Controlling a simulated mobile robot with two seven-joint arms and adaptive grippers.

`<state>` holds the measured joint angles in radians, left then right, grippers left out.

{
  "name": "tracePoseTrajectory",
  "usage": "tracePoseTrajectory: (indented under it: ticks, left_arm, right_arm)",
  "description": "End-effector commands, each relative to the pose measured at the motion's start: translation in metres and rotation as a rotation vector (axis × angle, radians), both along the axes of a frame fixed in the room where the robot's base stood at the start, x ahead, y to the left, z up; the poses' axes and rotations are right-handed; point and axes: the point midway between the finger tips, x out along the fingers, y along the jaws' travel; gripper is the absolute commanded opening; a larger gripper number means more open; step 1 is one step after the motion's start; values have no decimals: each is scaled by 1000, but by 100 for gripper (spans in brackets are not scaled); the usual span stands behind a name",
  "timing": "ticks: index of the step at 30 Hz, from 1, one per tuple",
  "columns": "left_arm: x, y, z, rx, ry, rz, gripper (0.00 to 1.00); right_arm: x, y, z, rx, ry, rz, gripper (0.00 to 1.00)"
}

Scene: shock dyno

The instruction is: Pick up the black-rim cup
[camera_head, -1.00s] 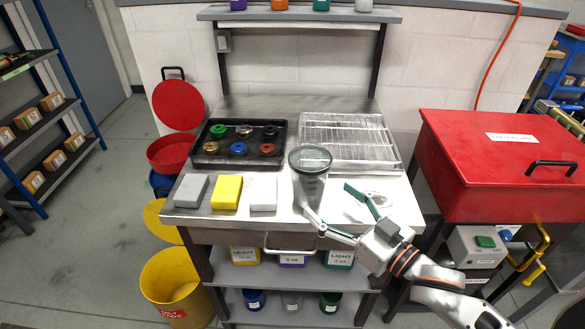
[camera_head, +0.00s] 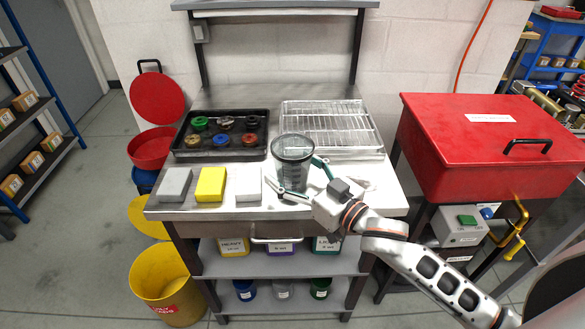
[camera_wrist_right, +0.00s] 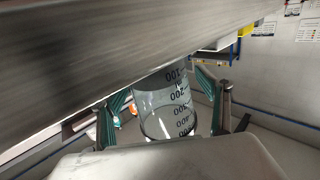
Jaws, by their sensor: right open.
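The clear cup with a black rim (camera_head: 292,167) stands upright near the front of the steel bench, right of the grey, yellow and white blocks. My right gripper (camera_head: 299,173) is open, with one finger in front of the cup and the other on its far right side. In the right wrist view the cup's graduated wall (camera_wrist_right: 165,103) shows between the two green-padded fingers of the right gripper (camera_wrist_right: 166,105). Gaps show beside the cup there; I cannot tell whether either finger touches it. My left gripper is not in view.
A black tray (camera_head: 178,152) of small coloured-ring parts and a wire rack (camera_head: 330,125) lie behind the cup. Grey (camera_head: 174,184), yellow (camera_head: 210,184) and white (camera_head: 247,184) blocks sit left of it. A red cabinet (camera_head: 480,150) stands right of the bench.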

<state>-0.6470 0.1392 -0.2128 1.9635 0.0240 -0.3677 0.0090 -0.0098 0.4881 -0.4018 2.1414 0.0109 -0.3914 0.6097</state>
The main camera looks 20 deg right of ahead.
Motion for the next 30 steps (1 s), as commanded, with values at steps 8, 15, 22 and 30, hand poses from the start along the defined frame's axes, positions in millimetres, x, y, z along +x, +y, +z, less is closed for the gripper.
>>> tracePoseTrajectory:
  ticks: [8, 15, 22, 30]
  left_arm:
    - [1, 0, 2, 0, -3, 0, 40]
    - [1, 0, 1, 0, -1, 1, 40]
    - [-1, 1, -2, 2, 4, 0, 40]
    - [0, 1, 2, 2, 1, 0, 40]
  right_arm:
    - [0, 0, 0, 0, 0, 0, 57]
    - [0, 0, 1, 1, -2, 0, 30]
    - [0, 0, 2, 1, -2, 0, 29]
    - [0, 0, 12, 0, -4, 0, 29]
